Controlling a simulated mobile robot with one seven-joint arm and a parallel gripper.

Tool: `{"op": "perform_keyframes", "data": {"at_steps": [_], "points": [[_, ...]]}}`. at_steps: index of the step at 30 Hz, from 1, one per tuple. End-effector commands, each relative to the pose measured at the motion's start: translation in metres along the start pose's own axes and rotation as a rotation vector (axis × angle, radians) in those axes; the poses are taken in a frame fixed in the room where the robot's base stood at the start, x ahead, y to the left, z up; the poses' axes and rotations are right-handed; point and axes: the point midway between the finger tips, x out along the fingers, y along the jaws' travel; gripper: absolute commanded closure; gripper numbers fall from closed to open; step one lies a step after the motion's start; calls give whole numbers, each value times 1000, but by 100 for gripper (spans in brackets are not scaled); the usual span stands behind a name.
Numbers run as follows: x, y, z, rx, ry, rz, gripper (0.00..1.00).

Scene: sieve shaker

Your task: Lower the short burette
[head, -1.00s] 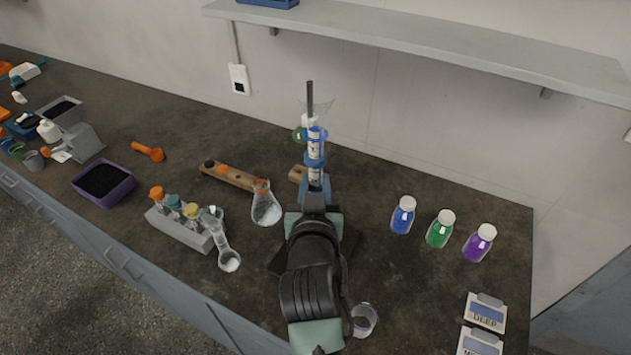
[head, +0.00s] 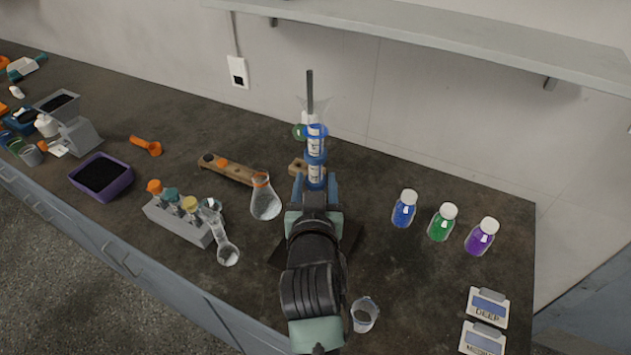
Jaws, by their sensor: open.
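The short burette (head: 314,148) stands upright in the middle of the head view, a clear tube with white markings and blue clamp rings. A dark stand rod (head: 310,92) rises behind it, with a clear funnel shape at the top. My gripper (head: 315,186) is at the burette's lower part, with one blue finger on each side of it. The jaws are open, and I cannot tell whether either finger touches the tube. My wrist and arm hide the burette's lower end and most of the dark stand base (head: 287,252).
A conical flask (head: 265,202) and a wooden rack (head: 228,168) stand close on the left. A small beaker (head: 364,315) is near the front edge. Blue (head: 404,210), green (head: 441,223) and purple (head: 481,237) bottles stand on the right. A wall shelf (head: 430,38) hangs above.

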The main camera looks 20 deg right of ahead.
Motion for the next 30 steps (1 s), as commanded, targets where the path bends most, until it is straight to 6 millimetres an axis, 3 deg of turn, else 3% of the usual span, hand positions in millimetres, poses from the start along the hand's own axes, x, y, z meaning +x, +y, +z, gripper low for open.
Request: {"op": "perform_keyframes", "data": {"at_steps": [8, 18, 25, 30], "points": [[-6, 0, -2, 0, 2, 0, 45], [-46, 0, -2, 0, 1, 0, 45], [-61, 0, -2, 0, 2, -1, 45], [-72, 0, -17, 0, 3, -1, 45]]}}
